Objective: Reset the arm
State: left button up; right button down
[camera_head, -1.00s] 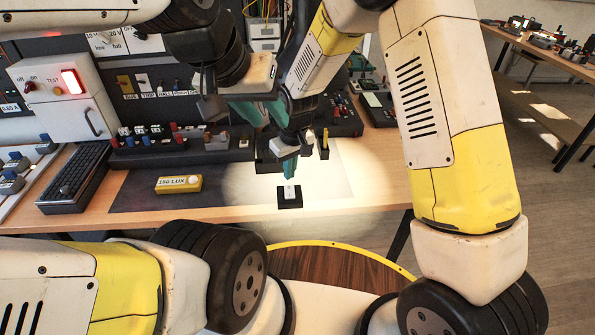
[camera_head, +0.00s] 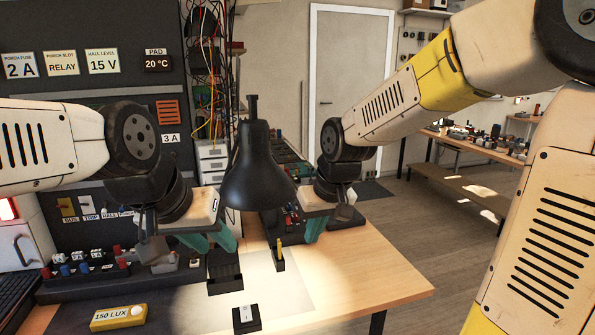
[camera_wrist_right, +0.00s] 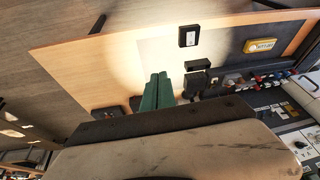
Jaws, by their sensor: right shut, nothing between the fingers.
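My right gripper (camera_head: 312,232) is above the right part of the workbench, with its teal fingers pointing down. In the right wrist view its fingers (camera_wrist_right: 158,92) are together with nothing between them. My left gripper (camera_head: 211,243) hangs over the bench on the left, its two teal fingers apart and nothing seen between them. A small black block with a white switch (camera_head: 246,315) sits on the lit mat below, apart from both grippers. The block also shows in the right wrist view (camera_wrist_right: 189,36).
A black lamp (camera_head: 258,170) stands between my two grippers. Wall panels, a wire bundle (camera_head: 207,70) and switch rows (camera_head: 110,270) lie at the left and back. A yellow 150 LUX box (camera_head: 118,317) lies on the bench. The bench's right end (camera_head: 385,285) is clear.

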jog(key=s+d+r+m+t, duration=0.1)
jog(key=s+d+r+m, duration=0.1)
jog(key=s+d, duration=0.3)
jog(key=s+d+r+m+t, duration=0.1)
jog(key=s+d+r, duration=0.4)
jog(key=s, duration=0.3)
jog(key=shift+s+d+m+t, duration=0.3)
jog(key=shift+d+m+t, duration=0.1)
jog(key=shift+d, duration=0.05)
